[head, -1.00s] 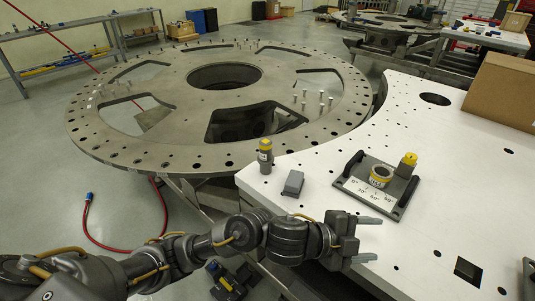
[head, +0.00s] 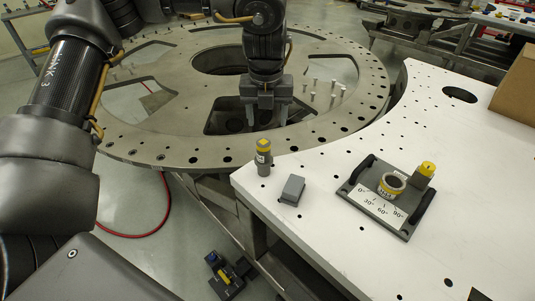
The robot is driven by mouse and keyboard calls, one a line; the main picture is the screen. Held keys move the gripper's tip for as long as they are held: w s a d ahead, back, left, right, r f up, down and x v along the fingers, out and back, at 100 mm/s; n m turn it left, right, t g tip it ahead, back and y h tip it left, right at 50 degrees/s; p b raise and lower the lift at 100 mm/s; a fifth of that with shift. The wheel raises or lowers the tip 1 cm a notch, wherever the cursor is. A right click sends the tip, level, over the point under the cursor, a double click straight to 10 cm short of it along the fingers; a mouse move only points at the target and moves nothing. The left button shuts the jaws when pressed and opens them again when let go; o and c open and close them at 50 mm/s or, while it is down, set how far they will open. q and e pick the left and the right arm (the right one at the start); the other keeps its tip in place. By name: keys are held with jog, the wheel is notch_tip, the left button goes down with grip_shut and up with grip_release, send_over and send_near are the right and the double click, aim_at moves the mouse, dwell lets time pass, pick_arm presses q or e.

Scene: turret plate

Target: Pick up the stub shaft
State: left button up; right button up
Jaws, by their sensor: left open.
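A short grey cylinder with a yellow cap (head: 264,158), which looks like the stub shaft, stands upright on the white table's near left corner. Nothing grips it. My left gripper (head: 266,117) points down with two parted fingers, open and empty. In the picture it appears over the large round turret plate (head: 150,150), above and beyond the cylinder and apart from it; its exact height is hard to tell. My right gripper is not in view.
A grey block (head: 292,190) lies right of the cylinder. A fixture plate (head: 372,212) with angle marks, a ring, a yellow-capped part and two handles sits farther right. A cardboard box (head: 518,85) is at the right edge. Several pins (head: 336,88) stand on the turret plate.

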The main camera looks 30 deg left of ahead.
pick_arm(q)
jog(key=a, duration=0.1)
jog(key=p, duration=0.1)
send_over(264, 142)
notch_tip(264, 142, down, 4)
jog(key=shift+f, duration=0.4)
jog(key=shift+s+f+p, duration=0.15)
jog(key=shift+f+p, duration=0.2)
jog(key=shift+p, duration=0.2)
notch_tip(264, 142, down, 4)
jog(key=shift+a+r+p, duration=0.15)
jog(key=shift+p, duration=0.7)
jog(key=shift+w+f, duration=0.2)
jog(key=shift+f, duration=0.2)
jog(key=shift+c, duration=0.3)
grip_shut()
